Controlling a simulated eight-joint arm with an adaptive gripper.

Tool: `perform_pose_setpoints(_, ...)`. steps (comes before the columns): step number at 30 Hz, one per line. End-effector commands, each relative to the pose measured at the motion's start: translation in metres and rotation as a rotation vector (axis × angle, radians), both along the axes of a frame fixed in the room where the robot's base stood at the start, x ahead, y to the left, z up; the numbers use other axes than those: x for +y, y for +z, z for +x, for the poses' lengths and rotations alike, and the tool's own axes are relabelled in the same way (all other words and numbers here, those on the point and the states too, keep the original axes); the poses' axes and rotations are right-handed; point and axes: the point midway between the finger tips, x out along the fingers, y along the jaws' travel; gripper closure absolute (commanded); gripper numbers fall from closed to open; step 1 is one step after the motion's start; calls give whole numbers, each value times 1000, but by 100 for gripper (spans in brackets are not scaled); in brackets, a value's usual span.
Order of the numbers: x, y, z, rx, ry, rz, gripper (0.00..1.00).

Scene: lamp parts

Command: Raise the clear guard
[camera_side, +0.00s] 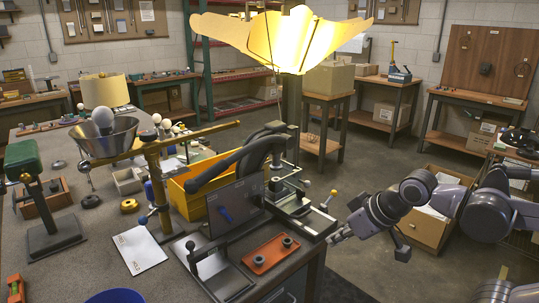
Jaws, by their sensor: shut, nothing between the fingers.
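A flat, dark-looking panel (236,200), which I take to be the clear guard, stands upright at the front of the bench. A blue mark or handle shows on it. My gripper (336,238) is to the right of the panel and fixture, at the bench's right edge, apart from the panel. Its fingers are small in view, shut and empty.
An orange tray (270,254) with two dark pegs lies in front of the fixture. A yellow bin (188,198) and a brass stand (158,185) are to the left. A glowing yellow shade (265,38) hangs above.

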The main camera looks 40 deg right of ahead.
Motion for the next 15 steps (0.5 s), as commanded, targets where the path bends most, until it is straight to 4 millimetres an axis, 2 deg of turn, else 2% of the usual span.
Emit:
perform_pose_setpoints(5, 0, 0, 0, 0, 0, 0, 100)
perform_pose_setpoints(6, 0, 0, 0, 0, 0, 0, 97)
perform_pose_setpoints(9, 0, 0, 1, 3, -11, 12, 68)
perform_pose_setpoints(11, -1, 1, 5, 10, -34, 38, 53)
perform_pose_setpoints(15, -3, 4, 21, 44, -160, 176, 53)
